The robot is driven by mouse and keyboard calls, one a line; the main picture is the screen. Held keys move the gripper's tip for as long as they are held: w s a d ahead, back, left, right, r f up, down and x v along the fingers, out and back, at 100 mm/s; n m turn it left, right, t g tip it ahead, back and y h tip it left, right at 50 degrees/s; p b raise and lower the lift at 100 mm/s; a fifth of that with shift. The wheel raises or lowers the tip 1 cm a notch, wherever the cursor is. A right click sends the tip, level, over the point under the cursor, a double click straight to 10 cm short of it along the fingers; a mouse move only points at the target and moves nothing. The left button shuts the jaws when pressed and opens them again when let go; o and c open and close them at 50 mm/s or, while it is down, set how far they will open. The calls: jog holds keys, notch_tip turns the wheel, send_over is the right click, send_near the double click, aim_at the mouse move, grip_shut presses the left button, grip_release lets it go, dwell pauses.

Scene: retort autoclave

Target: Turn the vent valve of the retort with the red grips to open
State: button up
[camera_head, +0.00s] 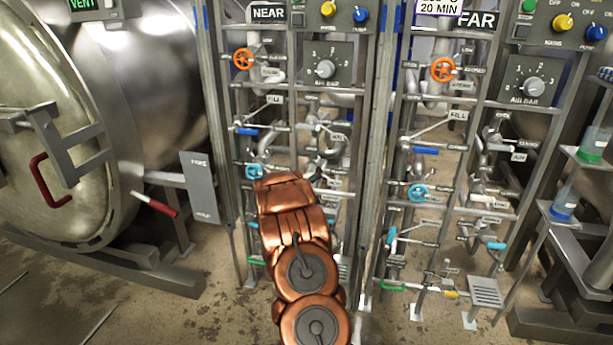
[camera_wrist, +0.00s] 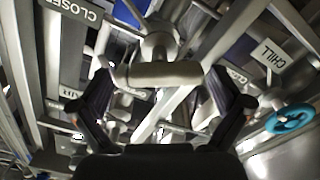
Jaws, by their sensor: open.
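The retort (camera_head: 60,130) with a red grip (camera_head: 48,182) on its round door stands at the left in the head view. The NEAR valve panel (camera_head: 268,13) is right of it. I cannot read a vent label on any valve. My copper arm reaches into this panel and hides part of it, including my gripper. In the wrist view my gripper (camera_wrist: 160,78) is open, with one dark finger on each side. A pale grey rounded bar (camera_wrist: 160,72), perhaps a valve handle, lies across between the fingertips. Contact cannot be told. A CLOSED label (camera_wrist: 75,10) is at upper left.
A blue handwheel (camera_wrist: 291,118) and a CHILL label (camera_wrist: 272,56) are right of my gripper. Pipes and posts crowd around it. The FAR panel (camera_head: 476,19) stands to the right, with an orange handwheel (camera_head: 443,69). Open floor lies at the lower left.

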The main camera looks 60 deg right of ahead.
jog(key=v, duration=1.1)
jog(key=shift+s+a, duration=0.15)
jog(key=shift+a, duration=0.2)
